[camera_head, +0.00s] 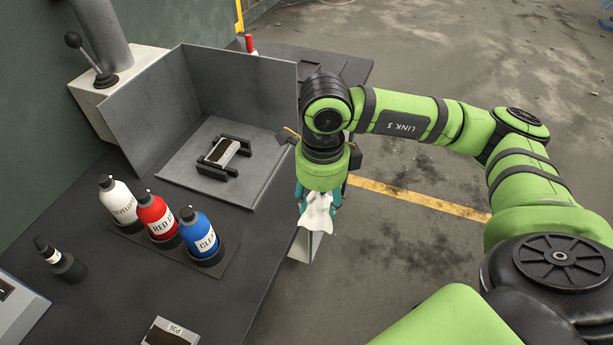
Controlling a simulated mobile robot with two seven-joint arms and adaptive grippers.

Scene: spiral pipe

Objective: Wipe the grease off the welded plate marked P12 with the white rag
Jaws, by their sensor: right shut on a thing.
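My right gripper (318,197) points down beyond the right edge of the bench and is shut on the white rag (318,214). The rag hangs from its fingers, above or in front of a pale grey bin (304,246); I cannot tell whether they touch. A welded plate (222,152) with a dark band lies in a black holder inside the grey open booth; its marking is too small to read. Another plate (165,335) with a dark band lies at the bench's front edge, cut off by the frame; its label is upside down and unclear. My left gripper is not in view.
White (118,202), red (158,218) and blue (201,236) bottles stand in a row on the bench (85,240). A small black bottle (62,260) stands at left. The grey booth walls (245,85) rise around the holder's back and left. Floor at right is open.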

